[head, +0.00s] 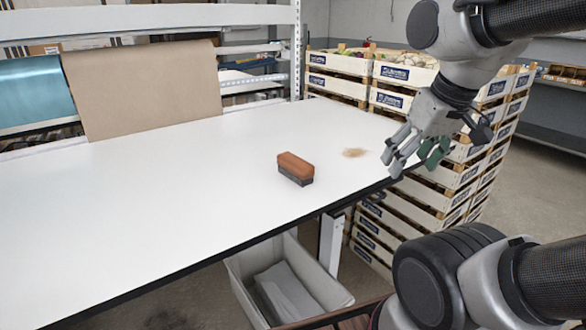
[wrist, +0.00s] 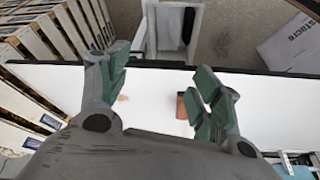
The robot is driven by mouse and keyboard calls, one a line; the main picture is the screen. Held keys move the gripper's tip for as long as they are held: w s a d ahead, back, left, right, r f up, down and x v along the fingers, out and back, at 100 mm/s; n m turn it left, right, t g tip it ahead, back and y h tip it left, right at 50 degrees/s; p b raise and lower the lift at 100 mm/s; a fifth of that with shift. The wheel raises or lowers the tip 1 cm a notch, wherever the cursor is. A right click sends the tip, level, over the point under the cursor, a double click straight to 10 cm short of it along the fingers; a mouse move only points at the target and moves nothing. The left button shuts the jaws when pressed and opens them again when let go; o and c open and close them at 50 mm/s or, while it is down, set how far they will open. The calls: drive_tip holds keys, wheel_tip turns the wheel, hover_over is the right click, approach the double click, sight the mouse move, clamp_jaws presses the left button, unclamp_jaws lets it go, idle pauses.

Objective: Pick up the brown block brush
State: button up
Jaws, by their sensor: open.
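The brown block brush (head: 295,167) lies on the white table (head: 150,200), near its front edge. It has a brown top and a dark grey lower part. My gripper (head: 416,165) is open and empty, to the right of the brush over the table's right corner. In the wrist view the open gripper (wrist: 158,92) shows green finger pads. The brush (wrist: 182,106) shows there beside the right finger, which hides part of it.
A tan patch (head: 355,152) lies on the table between brush and gripper. Stacked crates (head: 440,200) stand beyond the table's right end. A grey bin (head: 285,285) stands below the front edge. A brown paper sheet (head: 142,90) hangs at the back. The table's left part is clear.

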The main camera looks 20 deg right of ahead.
drive_tip(key=w+a+f+n+g, duration=0.2)
drive_tip(key=w+a+f, duration=0.1)
drive_tip(key=w+a, duration=0.15)
drive_tip(key=n+y, duration=0.1)
drive_tip(key=n, duration=0.1)
approach(296, 160)
drive_tip(key=s+f, duration=0.2)
drive_tip(key=s+d+f, duration=0.1)
drive_tip(key=s+f, duration=0.1)
drive_tip(key=f, duration=0.1)
drive_tip(key=shift+s+f, duration=0.15)
drive_tip(key=shift+s, duration=0.05)
drive_tip(key=shift+t+y, duration=0.3)
drive_tip(key=shift+t, duration=0.6)
drive_tip(key=w, duration=0.1)
drive_tip(key=w+r, duration=0.1)
drive_tip(key=w+a, duration=0.1)
drive_tip(key=w, duration=0.1)
drive_tip(key=shift+w+a+r, duration=0.1)
drive_tip(key=shift+r, duration=0.3)
drive_tip(key=x, duration=0.7)
drive_tip(key=shift+w+f, duration=0.15)
drive_tip(key=shift+f, duration=0.1)
drive_tip(key=shift+f, duration=0.25)
drive_tip(key=c, duration=1.3)
wheel_tip(296, 160, up, 11)
drive_tip(key=shift+f, duration=0.2)
